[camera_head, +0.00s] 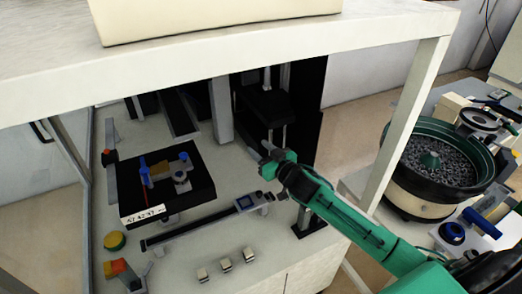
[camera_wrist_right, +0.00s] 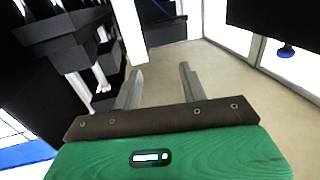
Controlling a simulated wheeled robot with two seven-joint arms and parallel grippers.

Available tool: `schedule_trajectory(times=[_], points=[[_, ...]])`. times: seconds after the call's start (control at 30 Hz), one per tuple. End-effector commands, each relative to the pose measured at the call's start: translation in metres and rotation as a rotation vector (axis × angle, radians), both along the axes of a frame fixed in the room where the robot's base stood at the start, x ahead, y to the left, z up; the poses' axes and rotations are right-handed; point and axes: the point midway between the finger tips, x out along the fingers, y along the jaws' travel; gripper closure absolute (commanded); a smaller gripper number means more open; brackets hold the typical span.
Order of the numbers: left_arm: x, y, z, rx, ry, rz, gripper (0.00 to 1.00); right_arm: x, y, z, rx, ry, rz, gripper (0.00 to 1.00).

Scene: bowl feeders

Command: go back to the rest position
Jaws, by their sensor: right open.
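My right gripper (camera_head: 271,155) is at the end of my green arm, which reaches in from the lower right past the white post into the machine enclosure. It is raised above the worktop, right of the black fixture plate (camera_head: 200,199). In the right wrist view my right gripper (camera_wrist_right: 160,84) shows two grey fingers well apart, with nothing between them. My left gripper is in neither view.
The white frame beam (camera_head: 240,75) crosses above the worktop, and its right post (camera_head: 405,125) stands close to my arm. A bowl feeder (camera_head: 412,190) full of dark parts stands right. A yellow button (camera_head: 115,241) and several small blocks sit near the front edge.

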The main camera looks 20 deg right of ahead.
Motion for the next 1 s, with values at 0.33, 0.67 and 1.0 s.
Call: schedule_trajectory(times=[0.33,0.67,1.0], points=[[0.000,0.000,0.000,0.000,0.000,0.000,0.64,0.000,0.000,0.000,0.000,0.000,0.000,0.57],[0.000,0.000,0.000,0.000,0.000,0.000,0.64,-0.068,0.022,-0.063,-0.038,0.239,-0.122,0.57],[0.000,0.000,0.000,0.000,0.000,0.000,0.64,-0.239,0.044,-0.140,-0.174,0.790,-0.193,0.57]])
